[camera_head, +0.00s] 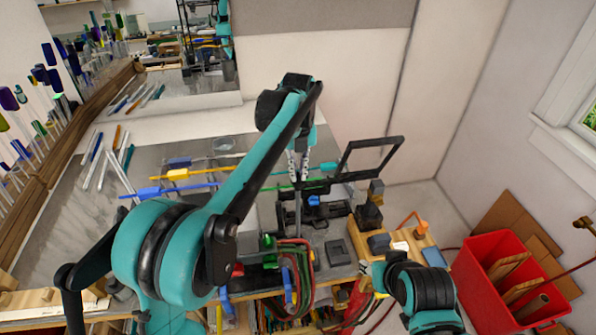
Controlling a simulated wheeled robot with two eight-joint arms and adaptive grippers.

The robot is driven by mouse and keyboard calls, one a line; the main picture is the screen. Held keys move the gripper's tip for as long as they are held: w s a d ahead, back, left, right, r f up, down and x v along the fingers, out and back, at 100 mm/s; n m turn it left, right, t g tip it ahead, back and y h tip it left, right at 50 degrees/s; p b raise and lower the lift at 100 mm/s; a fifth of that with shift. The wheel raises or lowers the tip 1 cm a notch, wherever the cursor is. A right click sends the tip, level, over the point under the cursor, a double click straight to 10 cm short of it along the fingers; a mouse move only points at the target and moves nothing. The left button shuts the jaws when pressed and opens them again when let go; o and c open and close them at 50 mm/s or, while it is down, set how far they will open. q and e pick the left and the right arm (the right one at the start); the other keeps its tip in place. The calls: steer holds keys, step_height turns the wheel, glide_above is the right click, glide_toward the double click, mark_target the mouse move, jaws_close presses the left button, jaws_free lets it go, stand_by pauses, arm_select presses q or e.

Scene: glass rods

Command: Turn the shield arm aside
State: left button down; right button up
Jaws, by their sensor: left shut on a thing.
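The shield is a black rectangular frame (376,141) standing tilted above the right side of the bench; I see the wall through it. Its dark arm (319,185) runs left from the frame toward the torch stand. My left gripper (299,176) points down from above, and its fingers are shut at the left part of this arm. The fingers hide the exact place of contact.
Coloured glass rods (180,174) lie across the grey bench top left of my gripper. A black burner block (337,252) and hoses (300,265) are below it. A red bin (497,246) stands on the right. A rod rack (35,200) lines the left.

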arm_select(q)
steer(key=c, duration=1.6)
jaws_free()
steer(key=shift+r, duration=0.1)
step_height(320, 180, up, 12)
